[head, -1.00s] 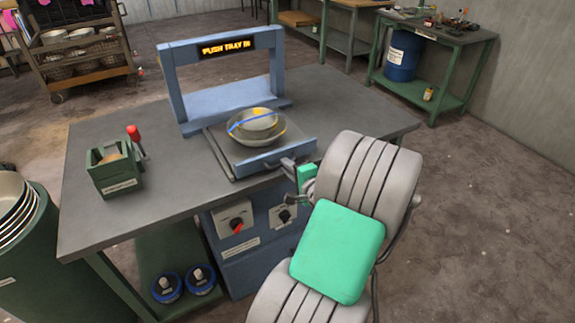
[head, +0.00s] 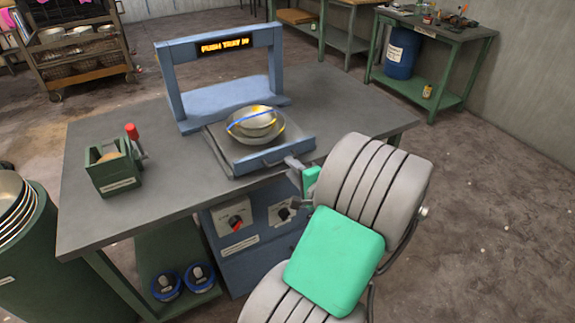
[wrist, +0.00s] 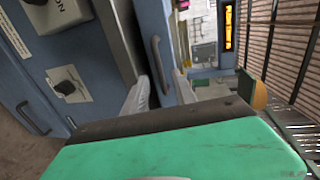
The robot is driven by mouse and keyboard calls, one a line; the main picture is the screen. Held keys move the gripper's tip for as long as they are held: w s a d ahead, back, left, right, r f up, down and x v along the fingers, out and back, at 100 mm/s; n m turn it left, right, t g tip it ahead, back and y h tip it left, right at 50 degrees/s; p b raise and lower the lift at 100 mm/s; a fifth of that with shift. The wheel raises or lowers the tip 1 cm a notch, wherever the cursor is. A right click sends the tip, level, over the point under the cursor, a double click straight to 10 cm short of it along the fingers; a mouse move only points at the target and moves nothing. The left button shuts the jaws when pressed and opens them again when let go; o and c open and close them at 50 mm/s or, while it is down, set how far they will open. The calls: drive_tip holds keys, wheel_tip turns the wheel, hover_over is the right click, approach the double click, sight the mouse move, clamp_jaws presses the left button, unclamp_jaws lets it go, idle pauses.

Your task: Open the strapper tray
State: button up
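The strapper is a blue frame (head: 172,85) on the table, with a lit sign (head: 224,44) that seems to read "PUSH TRAY IN". Its tray (head: 222,151) stands out in front of the frame, with a blue front and a bar handle (head: 283,156). Stacked metal bowls (head: 254,126) with a blue strap across them sit on the tray. My gripper (head: 294,181) is at the right end of the tray front. In the wrist view, the fingers of my gripper (wrist: 178,92) are apart, with the handle (wrist: 159,64) between and beyond them. Contact cannot be told.
A green box with a red-handled tool (head: 115,167) stands at the table's left. Knobs (head: 236,222) are on the blue panel below the tray. The table (head: 345,105) is clear to the right of the frame.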

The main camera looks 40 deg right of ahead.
drive_tip(key=v, duration=0.4)
drive_tip(key=shift+s+a, duration=0.1)
drive_tip(key=shift+s, duration=0.1)
